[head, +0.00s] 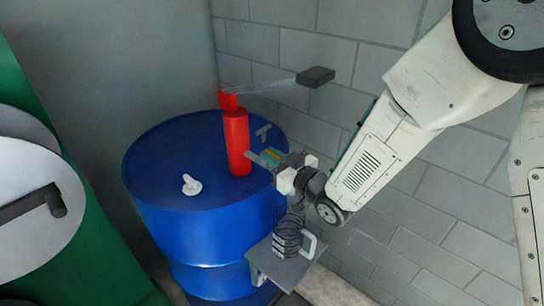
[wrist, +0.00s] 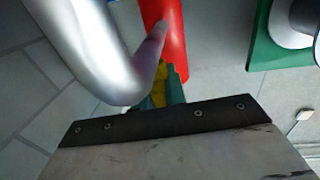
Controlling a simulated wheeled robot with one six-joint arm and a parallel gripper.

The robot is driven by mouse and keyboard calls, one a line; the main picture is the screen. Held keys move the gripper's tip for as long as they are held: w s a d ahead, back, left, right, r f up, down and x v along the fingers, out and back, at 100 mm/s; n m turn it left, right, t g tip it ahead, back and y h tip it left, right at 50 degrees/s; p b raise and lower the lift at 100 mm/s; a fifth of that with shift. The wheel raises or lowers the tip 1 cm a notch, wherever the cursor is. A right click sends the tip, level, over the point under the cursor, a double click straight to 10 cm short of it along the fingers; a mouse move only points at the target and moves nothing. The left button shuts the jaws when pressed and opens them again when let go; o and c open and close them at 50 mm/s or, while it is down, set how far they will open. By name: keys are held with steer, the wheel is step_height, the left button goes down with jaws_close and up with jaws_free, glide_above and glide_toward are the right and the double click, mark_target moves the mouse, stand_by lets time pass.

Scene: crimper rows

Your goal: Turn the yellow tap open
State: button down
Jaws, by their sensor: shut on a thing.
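The yellow tap (head: 272,154) is a small yellow piece beside a red upright cylinder (head: 237,145) on top of a blue drum (head: 165,150). My gripper (head: 268,157) reaches in from the right and is shut on it. In the wrist view a little of the yellow tap (wrist: 159,90) shows between the green fingers of my gripper (wrist: 165,92). The fingers and a thick silver bent pipe (wrist: 90,45) hide most of it. I cannot tell how far the tap is turned.
A pump lever with a dark grip (head: 315,77) sticks out right from the red cylinder's top. A white fitting (head: 191,185) and a grey T-shaped piece (head: 263,130) are on the drum lid. A green unit with a pale disc (head: 35,190) stands left. A block wall (head: 290,45) is behind.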

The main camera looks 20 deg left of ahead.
steer(key=shift+n+g+y, duration=0.4)
steer(key=shift+n+g, duration=0.2)
steer(key=shift+g, duration=0.3)
steer(key=c, duration=1.4)
jaws_free()
steer(key=shift+c, duration=0.2)
steer(key=v, duration=0.7)
steer(key=shift+d, duration=0.4)
